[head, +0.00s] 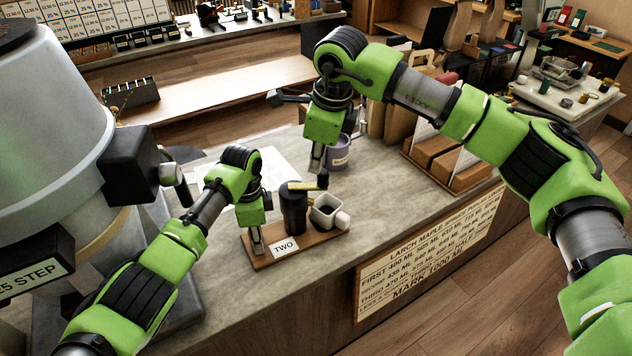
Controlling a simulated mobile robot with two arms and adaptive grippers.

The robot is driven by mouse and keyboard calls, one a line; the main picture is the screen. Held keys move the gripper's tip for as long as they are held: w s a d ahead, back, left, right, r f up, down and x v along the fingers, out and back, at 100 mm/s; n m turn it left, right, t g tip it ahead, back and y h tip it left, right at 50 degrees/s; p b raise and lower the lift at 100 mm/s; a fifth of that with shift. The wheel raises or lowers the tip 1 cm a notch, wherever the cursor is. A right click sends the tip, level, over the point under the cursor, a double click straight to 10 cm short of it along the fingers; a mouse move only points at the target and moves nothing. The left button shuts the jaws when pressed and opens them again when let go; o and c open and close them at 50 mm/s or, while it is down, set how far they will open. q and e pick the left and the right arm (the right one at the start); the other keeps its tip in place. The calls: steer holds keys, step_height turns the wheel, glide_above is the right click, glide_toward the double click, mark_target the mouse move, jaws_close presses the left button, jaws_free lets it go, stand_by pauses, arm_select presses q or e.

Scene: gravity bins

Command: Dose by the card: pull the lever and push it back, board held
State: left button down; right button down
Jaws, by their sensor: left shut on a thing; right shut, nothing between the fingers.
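A small wooden board (318,238) lies on the counter in the head view. It carries a black cylindrical dispenser (293,212), a white square cup (325,213) and a card reading TWO (285,247) on its front. A dark lever with a brass-coloured part (309,184) sits at the dispenser's top. My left gripper (257,246) points down and is shut on the board's left end, beside the card. My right gripper (316,165) is shut and empty, its tips just above and behind the lever. I cannot tell whether they touch it.
A purple cup (338,152) stands behind my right gripper. Brown bins (446,166) stand to the right. A printed maple dosing sign (428,252) hangs on the counter's front. A large grey machine (50,110) fills the left. Bare counter (225,300) lies in front of the board.

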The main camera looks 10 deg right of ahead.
steer(key=w+d+r+m+t+y, duration=0.1)
steer(key=w+d+m+t+y, duration=0.1)
steer(key=w+d+m, duration=0.6)
steer(key=s+a+f+m, duration=0.1)
steer(key=a+f, duration=0.2)
steer(key=f, duration=0.5)
steer(key=shift+s+a, duration=0.1)
steer(key=shift+s, duration=0.1)
stand_by(1.2)
steer(key=s+a, duration=0.3)
steer(key=s, duration=0.2)
steer(key=shift+s+a, duration=0.25)
stand_by(0.8)
steer(key=shift+w+r, duration=0.1)
step_height(320, 180, up, 7)
glide_above(315, 189)
steer(key=d, duration=0.2)
steer(key=shift+s+a, duration=0.15)
steer(key=shift+s, duration=0.15)
stand_by(0.6)
